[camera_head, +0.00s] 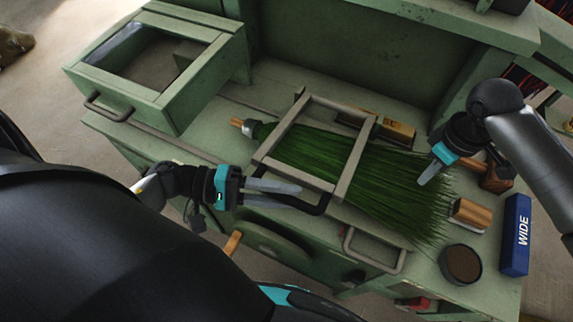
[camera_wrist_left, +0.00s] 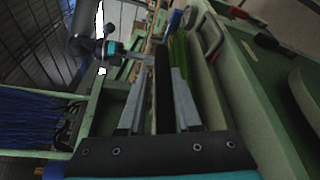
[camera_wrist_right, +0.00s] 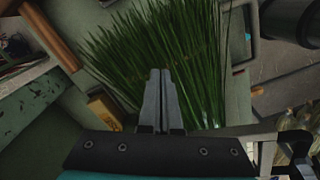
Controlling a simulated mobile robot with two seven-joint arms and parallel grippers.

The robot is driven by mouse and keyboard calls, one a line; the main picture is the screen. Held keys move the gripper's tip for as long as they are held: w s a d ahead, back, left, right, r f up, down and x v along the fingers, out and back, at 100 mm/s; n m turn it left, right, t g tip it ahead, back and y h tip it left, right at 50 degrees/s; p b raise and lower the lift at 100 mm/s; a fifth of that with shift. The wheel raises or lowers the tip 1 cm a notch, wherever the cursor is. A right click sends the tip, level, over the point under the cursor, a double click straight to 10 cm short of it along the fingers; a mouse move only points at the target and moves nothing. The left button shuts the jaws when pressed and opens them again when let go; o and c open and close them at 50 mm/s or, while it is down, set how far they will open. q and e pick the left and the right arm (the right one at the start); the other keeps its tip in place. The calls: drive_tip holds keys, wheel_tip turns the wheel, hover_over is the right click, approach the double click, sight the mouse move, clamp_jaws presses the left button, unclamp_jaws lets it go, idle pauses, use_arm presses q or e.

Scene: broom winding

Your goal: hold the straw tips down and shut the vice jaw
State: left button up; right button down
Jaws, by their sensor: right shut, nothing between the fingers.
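The green straw broom (camera_head: 400,190) lies on the green bench, its straw tips (camera_head: 425,225) fanned to the right and its wooden handle end (camera_head: 237,122) to the left. A grey rectangular frame, apparently the vice jaw (camera_head: 357,160), lies across the straw. A black lever (camera_head: 323,203) is at its front edge. My left gripper (camera_head: 298,198) is open in front of the frame; a black bar (camera_wrist_left: 163,85) shows between its spread fingers in the left wrist view. My right gripper (camera_head: 424,178) is shut and empty, above or against the straw near the tips. Contact is unclear. The right wrist view shows straw (camera_wrist_right: 165,40) beyond its fingers.
An open green drawer (camera_head: 165,105) is at the back left. A grey handle loop (camera_head: 375,262) projects at the front.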

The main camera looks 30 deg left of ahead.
use_arm(q)
drive_tip(key=o, duration=0.3)
drive_tip(key=shift+r, duration=0.15)
drive_tip(key=shift+w, duration=0.1)
drive_tip(key=shift+a+r, duration=0.1)
drive_tip(key=shift+a, duration=0.1)
drive_tip(key=v, duration=1.1)
drive_tip(key=shift+s+a, duration=0.25)
drive_tip(key=shift+s, duration=0.15)
